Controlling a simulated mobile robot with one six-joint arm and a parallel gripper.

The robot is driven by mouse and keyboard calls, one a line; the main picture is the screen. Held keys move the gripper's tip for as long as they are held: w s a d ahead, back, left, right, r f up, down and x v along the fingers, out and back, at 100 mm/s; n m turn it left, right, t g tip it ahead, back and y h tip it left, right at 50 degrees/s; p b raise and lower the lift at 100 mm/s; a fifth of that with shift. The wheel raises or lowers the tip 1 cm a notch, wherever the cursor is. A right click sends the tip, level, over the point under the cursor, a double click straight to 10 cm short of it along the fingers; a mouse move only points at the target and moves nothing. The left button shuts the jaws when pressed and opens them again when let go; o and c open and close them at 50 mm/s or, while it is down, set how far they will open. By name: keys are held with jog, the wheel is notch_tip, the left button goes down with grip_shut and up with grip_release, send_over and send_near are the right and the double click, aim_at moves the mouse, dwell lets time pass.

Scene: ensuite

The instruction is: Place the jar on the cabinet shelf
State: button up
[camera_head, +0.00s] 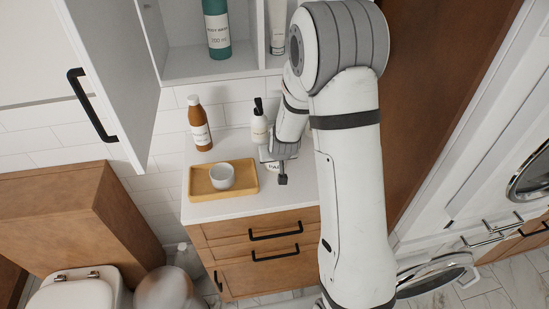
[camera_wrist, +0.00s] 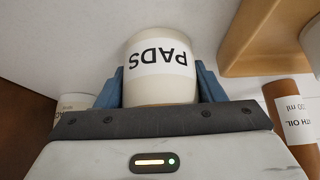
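A white jar with a "PADS" label (camera_wrist: 160,62) stands between the two blue-grey fingers of my gripper (camera_wrist: 160,88) in the wrist view. The fingers flank it closely on both sides; whether they press on it is unclear. In the head view my gripper (camera_head: 281,165) is low over the right part of the white counter (camera_head: 225,208), and the jar (camera_head: 271,167) is mostly hidden behind it. The open wall cabinet (camera_head: 190,62) is above the counter, its door (camera_head: 105,60) swung out to the left. A teal body wash bottle (camera_head: 217,30) stands on its shelf.
A wooden tray (camera_head: 246,187) with a white bowl (camera_head: 222,176) lies left of my gripper. A brown bottle (camera_head: 199,124) and a pump bottle (camera_head: 259,127) stand behind. Another white labelled container (camera_wrist: 75,102) is beside my gripper. A white tube (camera_head: 277,27) stands in the cabinet's right compartment.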

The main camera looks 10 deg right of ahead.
jog(key=o, duration=0.4)
